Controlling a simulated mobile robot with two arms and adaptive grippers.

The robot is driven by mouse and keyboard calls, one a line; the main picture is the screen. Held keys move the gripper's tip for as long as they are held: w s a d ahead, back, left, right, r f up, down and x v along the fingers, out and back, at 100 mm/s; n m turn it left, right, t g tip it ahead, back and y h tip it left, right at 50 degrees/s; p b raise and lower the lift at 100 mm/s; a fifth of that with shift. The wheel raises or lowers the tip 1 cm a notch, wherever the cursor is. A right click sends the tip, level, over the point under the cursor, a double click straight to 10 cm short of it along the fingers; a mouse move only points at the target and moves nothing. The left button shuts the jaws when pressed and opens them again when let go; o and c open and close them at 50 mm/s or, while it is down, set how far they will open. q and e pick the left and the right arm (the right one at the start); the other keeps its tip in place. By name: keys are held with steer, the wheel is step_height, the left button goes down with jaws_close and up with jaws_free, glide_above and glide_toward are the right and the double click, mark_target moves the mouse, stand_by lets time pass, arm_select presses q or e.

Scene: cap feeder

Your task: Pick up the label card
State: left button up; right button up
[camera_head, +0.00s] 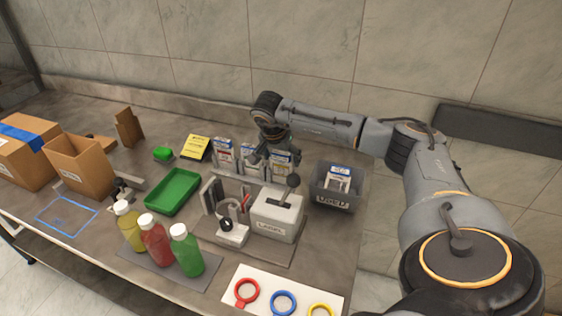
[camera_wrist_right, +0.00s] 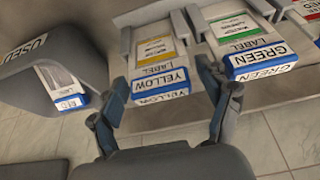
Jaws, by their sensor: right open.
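Several label cards stand in a rack at the back of the bench: a yellow label card (camera_wrist_right: 160,82), a green label card (camera_wrist_right: 262,58) beside it, and one more at the right edge of the wrist view. In the head view the cards show as white and blue pieces, the yellow one (camera_head: 281,158) being the rightmost. My right gripper (camera_wrist_right: 161,82) is open, with its fingers on either side of the yellow card's end; whether they touch it I cannot tell. In the head view my right gripper (camera_head: 268,152) is at the rack, partly hiding the cards. My left gripper is not in view.
A grey bin (camera_head: 335,202) marked USED, holding a red label card (camera_wrist_right: 62,92), stands right of the rack. In front are a LABEL box (camera_head: 275,222) with a lever, three bottles (camera_head: 155,240), a green tray (camera_head: 173,193) and coloured rings (camera_head: 283,302). Cardboard boxes stand left.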

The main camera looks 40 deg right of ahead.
steer(key=c, duration=0.8)
steer(key=shift+r, duration=0.1)
